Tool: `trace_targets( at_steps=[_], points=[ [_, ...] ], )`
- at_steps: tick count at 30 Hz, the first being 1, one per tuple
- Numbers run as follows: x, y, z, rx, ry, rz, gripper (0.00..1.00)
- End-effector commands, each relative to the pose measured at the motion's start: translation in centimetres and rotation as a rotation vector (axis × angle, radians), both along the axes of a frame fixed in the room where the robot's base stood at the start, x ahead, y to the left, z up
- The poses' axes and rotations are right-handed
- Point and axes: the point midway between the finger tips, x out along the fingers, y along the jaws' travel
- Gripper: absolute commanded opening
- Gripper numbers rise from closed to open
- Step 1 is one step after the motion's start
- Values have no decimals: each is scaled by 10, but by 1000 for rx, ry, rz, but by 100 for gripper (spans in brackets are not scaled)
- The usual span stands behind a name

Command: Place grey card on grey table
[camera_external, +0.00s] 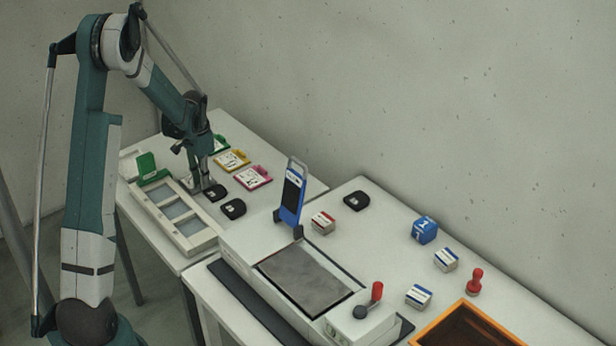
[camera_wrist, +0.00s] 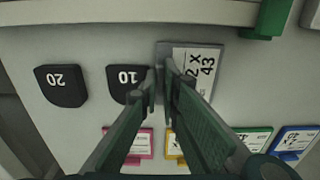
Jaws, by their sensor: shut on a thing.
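The grey card (camera_wrist: 203,62) lies under my gripper in the wrist view, with a white label reading "2 x 43" and a grey left edge. My gripper (camera_wrist: 162,80) is shut on the card's grey left edge, next to the black "10" tag. In the external view my gripper (camera_external: 204,186) is low over the left table, beside the long pale tray; I cannot make out the card there. A grey flat plate (camera_external: 305,279) is set into the pale machine on the right table. Nothing lies on the plate.
Black tags (camera_external: 233,209) lie near my gripper. Pink (camera_external: 254,177), yellow (camera_external: 232,160) and green cards lie behind it. The pale tray (camera_external: 190,238) is in front.

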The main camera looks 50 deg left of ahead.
Motion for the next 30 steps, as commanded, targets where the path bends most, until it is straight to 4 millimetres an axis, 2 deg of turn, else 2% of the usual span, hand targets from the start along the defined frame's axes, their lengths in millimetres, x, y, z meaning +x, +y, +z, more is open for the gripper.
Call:
trace_targets(
  at_steps=[5,6,9,23,30],
  points=[
    [0,0,-4,0,0,0,0],
    [0,0,-3,0,0,0,9],
    [0,0,-3,0,0,0,21],
    [0,0,0,0,0,0,21],
    [0,0,17,0,0,0,21]
  ],
)
